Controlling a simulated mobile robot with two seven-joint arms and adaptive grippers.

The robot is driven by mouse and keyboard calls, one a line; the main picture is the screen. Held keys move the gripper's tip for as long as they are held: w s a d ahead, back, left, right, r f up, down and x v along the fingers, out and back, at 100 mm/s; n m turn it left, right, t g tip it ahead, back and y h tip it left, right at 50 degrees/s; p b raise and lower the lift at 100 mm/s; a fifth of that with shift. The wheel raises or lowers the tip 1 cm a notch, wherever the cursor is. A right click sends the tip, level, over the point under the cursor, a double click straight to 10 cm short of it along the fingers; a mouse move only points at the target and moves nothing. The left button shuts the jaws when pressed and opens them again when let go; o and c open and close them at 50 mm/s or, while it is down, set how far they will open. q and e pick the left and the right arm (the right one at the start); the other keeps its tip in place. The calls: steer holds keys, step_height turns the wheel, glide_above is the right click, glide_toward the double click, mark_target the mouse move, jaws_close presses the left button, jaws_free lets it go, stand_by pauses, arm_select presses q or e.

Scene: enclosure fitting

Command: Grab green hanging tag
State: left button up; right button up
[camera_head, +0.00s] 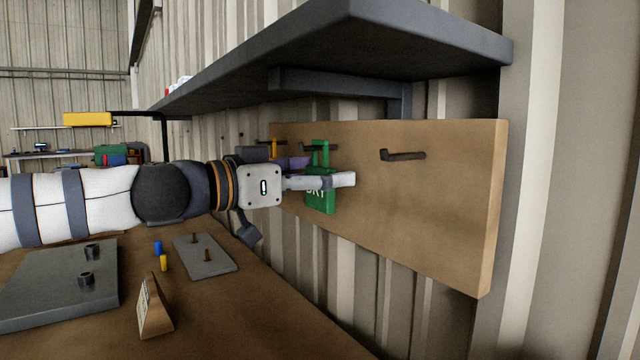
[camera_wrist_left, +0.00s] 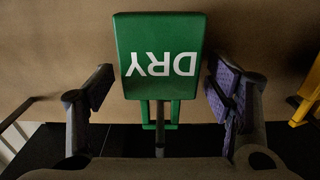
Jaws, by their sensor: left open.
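The green hanging tag (camera_head: 322,200) hangs from a peg on the wooden board, partly covered by my left gripper in the head view. In the left wrist view the tag (camera_wrist_left: 158,55) shows its face with white letters "DRY", upside down, and its green loop on the peg below. My left gripper (camera_head: 335,181) is open, its fingers at the tag. In the left wrist view the two padded fingers stand on either side of the tag, with a gap on each side. My right gripper is not in view.
The wooden board (camera_head: 450,190) has an empty peg (camera_head: 403,155) right of the tag. A yellow tag (camera_head: 274,148) hangs to the left, with something purple beside it. A dark shelf (camera_head: 330,50) juts out above. The workbench (camera_head: 230,310) below holds plates, small pegs and a wooden sign.

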arm_select(q)
steer(key=c, duration=1.2)
steer(key=shift+o, duration=0.2)
